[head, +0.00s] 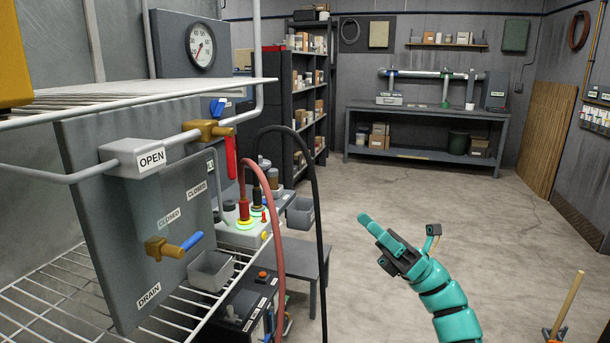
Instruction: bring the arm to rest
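My teal arm (450,308) reaches up from the lower right of the head view. My gripper (365,219) points up and to the left, over open floor as seen here. Its fingers overlap from this angle, so I cannot tell whether they are apart or together. No object shows at its fingertips. The gripper appears clear of the black hose and the valve panel (120,225) on the left.
White wire shelves (130,98) stand close on the left. Brass valves, a red hose (277,220) and a black hose (320,220) hang there. A workbench (430,112) stands at the back. A wooden handle (568,305) rises at lower right. The middle floor is clear.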

